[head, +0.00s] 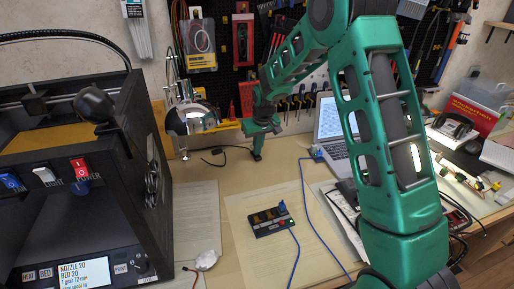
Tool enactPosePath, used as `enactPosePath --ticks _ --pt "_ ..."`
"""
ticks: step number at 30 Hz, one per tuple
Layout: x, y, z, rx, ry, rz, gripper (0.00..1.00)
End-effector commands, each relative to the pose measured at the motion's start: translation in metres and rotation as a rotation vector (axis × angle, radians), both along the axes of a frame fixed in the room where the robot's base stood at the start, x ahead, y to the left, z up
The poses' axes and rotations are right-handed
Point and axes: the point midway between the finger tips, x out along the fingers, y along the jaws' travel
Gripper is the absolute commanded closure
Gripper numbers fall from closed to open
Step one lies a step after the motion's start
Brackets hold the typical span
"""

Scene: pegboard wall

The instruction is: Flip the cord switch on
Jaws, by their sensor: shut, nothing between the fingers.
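A thin black cord (238,147) lies on the wooden bench, left of my gripper. A small dark piece on it (217,151) looks like the cord switch; its rocker is too small to read. My green gripper (257,156) points down at the back of the bench, to the right of that piece and close to the cord's right end. Its fingers are together with nothing visible between them. I cannot tell whether the fingertips touch the bench or the cord. A chrome-shaded lamp (199,121) stands behind and to the left; I cannot tell whether it is lit.
A black machine with rocker switches (110,180) fills the left side. A small black control board (271,220) with a blue cable lies on a mat in front. A laptop (332,125) stands to the right, partly behind my arm. A tool-hung pegboard is behind.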

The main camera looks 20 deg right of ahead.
Motion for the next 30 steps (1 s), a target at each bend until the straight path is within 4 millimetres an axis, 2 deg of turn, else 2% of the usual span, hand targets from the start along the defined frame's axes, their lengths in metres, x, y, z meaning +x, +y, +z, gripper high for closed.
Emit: enactPosePath --ticks 6,14,30 --pt "-0.004 -0.001 -0.007 0.0 0.002 0.0 1.0" --pt "-0.002 0.0 -0.006 0.0 0.001 0.0 1.0" --pt "0.012 0.002 0.001 0.0 0.001 0.0 1.0"
